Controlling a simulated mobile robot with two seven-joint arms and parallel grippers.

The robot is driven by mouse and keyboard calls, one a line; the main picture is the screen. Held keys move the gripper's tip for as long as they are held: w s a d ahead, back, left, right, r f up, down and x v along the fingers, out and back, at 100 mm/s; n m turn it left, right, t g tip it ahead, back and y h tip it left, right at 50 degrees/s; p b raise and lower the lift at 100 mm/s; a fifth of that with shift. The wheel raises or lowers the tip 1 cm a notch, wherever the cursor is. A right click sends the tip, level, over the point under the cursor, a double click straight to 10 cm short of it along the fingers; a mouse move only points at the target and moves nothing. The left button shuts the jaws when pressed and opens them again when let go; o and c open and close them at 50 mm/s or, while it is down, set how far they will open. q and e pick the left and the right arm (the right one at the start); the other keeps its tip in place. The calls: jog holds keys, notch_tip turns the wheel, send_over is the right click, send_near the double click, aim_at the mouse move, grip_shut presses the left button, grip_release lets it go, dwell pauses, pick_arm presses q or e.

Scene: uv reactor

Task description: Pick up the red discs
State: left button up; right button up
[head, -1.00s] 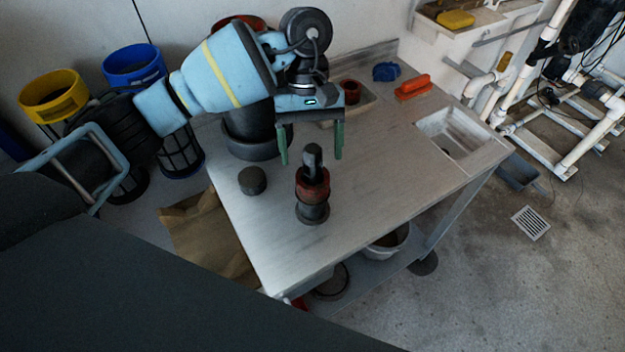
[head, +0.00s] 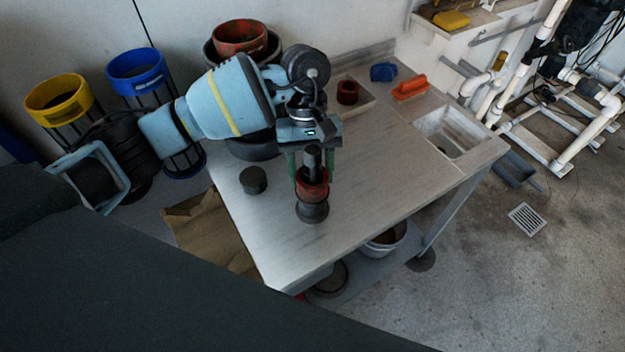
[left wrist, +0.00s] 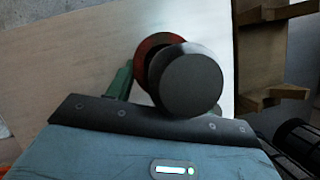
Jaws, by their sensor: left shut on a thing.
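The red discs (head: 313,190) sit stacked around a dark post (head: 312,158) that rises from a dark round base (head: 312,213) on the metal table. My left gripper (head: 312,179) has come down over the post, one green finger on each side of it at the red discs. It is shut on the red discs. In the left wrist view the dark round top of the post (left wrist: 192,86) covers most of the red discs (left wrist: 148,52), and one green finger shows beside them. My right gripper is not in view.
A dark puck (head: 253,180) lies on the table (head: 370,190) left of the post. Behind are a tray holding a small red-brown cup (head: 348,92), a blue item (head: 383,72) and an orange brush (head: 411,88). A sink basin (head: 455,133) is at right. The table's front is clear.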

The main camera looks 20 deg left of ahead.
pick_arm(q)
jog(key=shift+r, duration=0.1)
jog(key=shift+c, duration=0.4)
notch_tip(320, 180, up, 18)
dwell(0.6)
